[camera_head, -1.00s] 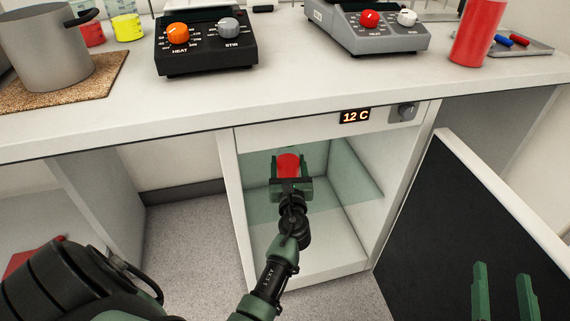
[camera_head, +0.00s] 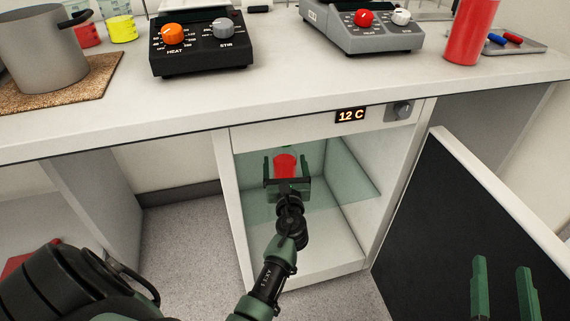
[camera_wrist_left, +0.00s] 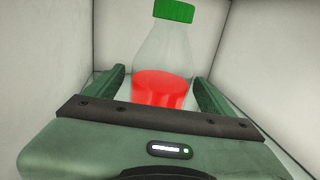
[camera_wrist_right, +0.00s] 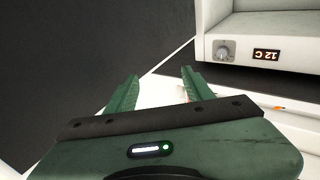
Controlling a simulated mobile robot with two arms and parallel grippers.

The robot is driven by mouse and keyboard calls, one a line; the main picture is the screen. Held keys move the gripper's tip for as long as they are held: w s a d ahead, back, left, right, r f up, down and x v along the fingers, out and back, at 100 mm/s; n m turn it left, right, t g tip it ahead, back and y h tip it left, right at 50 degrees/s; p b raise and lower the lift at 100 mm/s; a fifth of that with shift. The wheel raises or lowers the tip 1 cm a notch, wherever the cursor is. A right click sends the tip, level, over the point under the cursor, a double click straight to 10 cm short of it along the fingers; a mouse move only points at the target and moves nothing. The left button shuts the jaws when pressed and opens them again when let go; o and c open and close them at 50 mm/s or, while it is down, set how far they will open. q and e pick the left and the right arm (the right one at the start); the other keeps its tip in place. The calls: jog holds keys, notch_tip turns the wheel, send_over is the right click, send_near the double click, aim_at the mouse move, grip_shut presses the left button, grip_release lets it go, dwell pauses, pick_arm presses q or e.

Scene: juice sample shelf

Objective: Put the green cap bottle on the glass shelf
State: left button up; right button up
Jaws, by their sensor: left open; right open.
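The green cap bottle (camera_wrist_left: 160,62), clear with red liquid, is upright inside the open cabinet. In the head view its red liquid (camera_head: 285,163) shows above the glass shelf (camera_head: 345,187). It appears to stand on the shelf, but my gripper hides its base. My left gripper (camera_head: 287,172) is open around the bottle, with one finger on each side. In the left wrist view there are gaps between the fingers and the bottle. My right gripper (camera_head: 503,265) is open and empty in front of the open cabinet door (camera_head: 430,220).
The cabinet's side walls (camera_head: 232,190) flank my left arm closely. A "12 C" display (camera_head: 351,115) sits above the opening. The counter (camera_head: 290,80) overhead carries a pot (camera_head: 42,45), two heater-stirrers (camera_head: 200,45) and a red cylinder (camera_head: 470,30). The cabinet floor is clear.

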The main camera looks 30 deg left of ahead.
aim_at(285, 170)
pick_arm(q)
jog(key=shift+r, duration=0.15)
jog(key=p+v, duration=0.1)
jog(key=v, duration=0.5)
jog(key=shift+s+d, duration=0.25)
jog(key=shift+s, duration=0.05)
jog(key=shift+s+d, duration=0.15)
jog(key=shift+s, duration=0.1)
jog(key=shift+s+n, duration=0.25)
jog(key=shift+n, duration=0.35)
jog(key=s+d+r+n+h, duration=0.4)
jog(key=d+n+h, duration=0.3)
jog(key=n, duration=0.5)
jog(key=s+d+r+n+t+h, duration=0.1)
jog(key=s+d+r+n+h, duration=0.3)
jog(key=s+d+n+h, duration=0.3)
jog(key=d+n, duration=0.5)
jog(key=shift+n+h, duration=0.3)
pick_arm(e)
notch_tip(285, 170, down, 6)
jog(key=d+g+h, duration=0.1)
jog(key=g, duration=0.2)
jog(key=shift+s+g, duration=0.3)
jog(key=shift+s, duration=0.1)
